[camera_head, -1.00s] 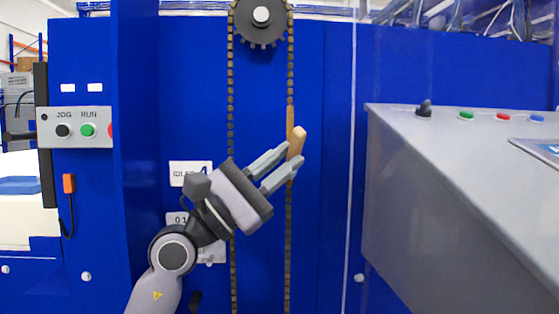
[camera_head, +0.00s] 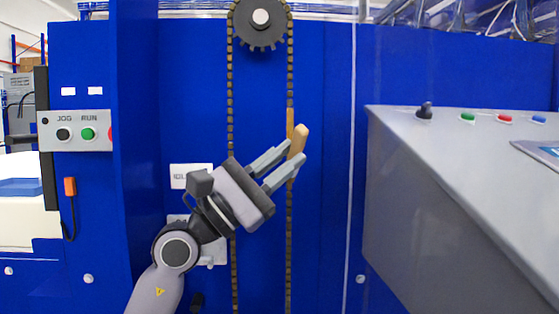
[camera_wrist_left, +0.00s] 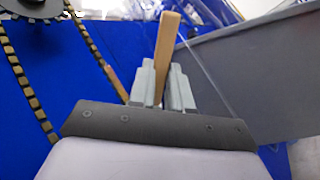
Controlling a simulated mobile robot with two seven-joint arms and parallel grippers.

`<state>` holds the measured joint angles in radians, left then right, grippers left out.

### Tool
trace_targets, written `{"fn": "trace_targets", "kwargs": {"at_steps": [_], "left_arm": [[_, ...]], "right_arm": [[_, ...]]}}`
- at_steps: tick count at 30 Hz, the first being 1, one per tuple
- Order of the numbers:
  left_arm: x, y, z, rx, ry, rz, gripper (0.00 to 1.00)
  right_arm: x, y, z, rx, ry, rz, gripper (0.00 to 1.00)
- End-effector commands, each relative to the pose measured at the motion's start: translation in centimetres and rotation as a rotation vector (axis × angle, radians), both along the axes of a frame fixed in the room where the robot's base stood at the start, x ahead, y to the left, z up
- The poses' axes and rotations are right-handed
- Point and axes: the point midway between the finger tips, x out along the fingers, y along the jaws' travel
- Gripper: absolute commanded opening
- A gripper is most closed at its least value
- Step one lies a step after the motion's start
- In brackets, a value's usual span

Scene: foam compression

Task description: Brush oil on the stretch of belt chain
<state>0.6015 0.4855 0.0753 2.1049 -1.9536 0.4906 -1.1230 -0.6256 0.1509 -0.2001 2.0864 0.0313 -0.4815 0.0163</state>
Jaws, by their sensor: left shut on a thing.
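My left gripper (camera_head: 295,152) is shut on a tan wooden piece, the brush (camera_head: 301,138), which sticks up from between the fingers. It also shows in the left wrist view (camera_wrist_left: 167,45); its bristles cannot be made out. The belt chain (camera_head: 290,80) hangs in two strands from a dark sprocket (camera_head: 261,20). A tan-orange stretch of chain (camera_head: 290,121) lies on the right strand, just left of the brush in the picture. In the left wrist view this stretch (camera_wrist_left: 116,82) appears left of the fingers. Brush and chain look apart there. My right gripper is out of view.
A blue panel (camera_head: 190,90) stands behind the chain. A control box (camera_head: 75,131) with JOG and RUN buttons is at the left. A grey console (camera_head: 440,180) with coloured buttons fills the right. A white IDLE sign (camera_head: 190,176) is beside my left arm.

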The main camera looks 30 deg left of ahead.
Motion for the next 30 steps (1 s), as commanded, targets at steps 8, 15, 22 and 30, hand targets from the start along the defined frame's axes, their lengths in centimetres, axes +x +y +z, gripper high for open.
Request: {"fn": "trace_targets", "kwargs": {"at_steps": [8,15,22,30], "left_arm": [[-0.1,-0.1,-0.1,0.0,0.002,0.001,0.0],[-0.2,-0.1,-1.0,0.0,0.0,0.002,0.0],[-0.1,-0.1,-2.0,0.001,-0.001,0.002,0.0],[0.0,0.0,-2.0,0.001,0.0,0.002,0.0]], "right_arm": [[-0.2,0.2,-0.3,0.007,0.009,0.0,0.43],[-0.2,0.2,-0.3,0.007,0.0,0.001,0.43],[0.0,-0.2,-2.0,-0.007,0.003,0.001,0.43],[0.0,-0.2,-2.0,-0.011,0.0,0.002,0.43]]}}
